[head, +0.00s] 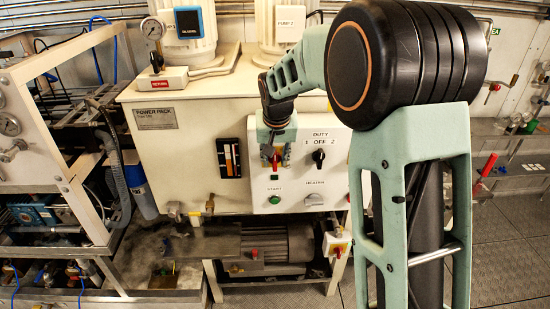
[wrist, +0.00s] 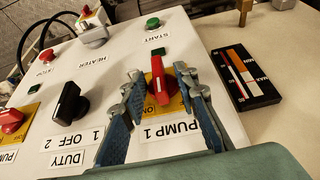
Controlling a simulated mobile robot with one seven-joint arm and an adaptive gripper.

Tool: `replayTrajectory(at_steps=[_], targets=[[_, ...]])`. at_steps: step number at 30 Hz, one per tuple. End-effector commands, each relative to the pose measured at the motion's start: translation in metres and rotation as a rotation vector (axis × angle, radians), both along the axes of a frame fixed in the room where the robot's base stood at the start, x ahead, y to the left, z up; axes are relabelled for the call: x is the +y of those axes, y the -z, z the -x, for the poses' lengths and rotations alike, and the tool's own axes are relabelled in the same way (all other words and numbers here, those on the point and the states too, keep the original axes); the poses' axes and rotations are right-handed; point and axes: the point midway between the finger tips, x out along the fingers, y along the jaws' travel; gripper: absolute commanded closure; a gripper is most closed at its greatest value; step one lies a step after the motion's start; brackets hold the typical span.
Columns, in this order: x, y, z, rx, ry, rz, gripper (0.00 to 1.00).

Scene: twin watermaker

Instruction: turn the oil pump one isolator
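The pump 1 isolator (wrist: 159,84) is a red handle on a yellow plate, with a PUMP 1 label (wrist: 171,131) below it in the wrist view. Its handle points roughly up and down in that view. My gripper (wrist: 160,74) is open, with one finger on each side of the handle and a visible gap on both sides. In the head view my gripper (head: 274,154) is at the white control panel (head: 315,190), under my arm. A little red of the isolator shows between its fingers there; the rest is hidden.
Near the isolator are a black DUTY switch (wrist: 69,104), a green START button (wrist: 153,23), a red STOP button (wrist: 46,55) and a heater switch (wrist: 94,36). Another red isolator (wrist: 11,120) is at the left edge. A black level gauge (wrist: 243,77) is beside the panel.

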Motion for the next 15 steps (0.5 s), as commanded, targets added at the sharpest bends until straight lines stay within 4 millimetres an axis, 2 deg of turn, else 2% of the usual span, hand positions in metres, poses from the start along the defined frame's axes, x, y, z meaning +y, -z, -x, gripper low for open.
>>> replayTrajectory(at_steps=[4, 12, 15], targets=[[-0.0002, 0.0085, -0.0031, 0.001, 0.0, 0.0, 0.72], [-0.0002, 0.0101, -0.0039, 0.0, 0.001, 0.0, 0.72], [-0.0002, 0.0099, -0.0038, 0.0, 0.001, 0.0, 0.82]])
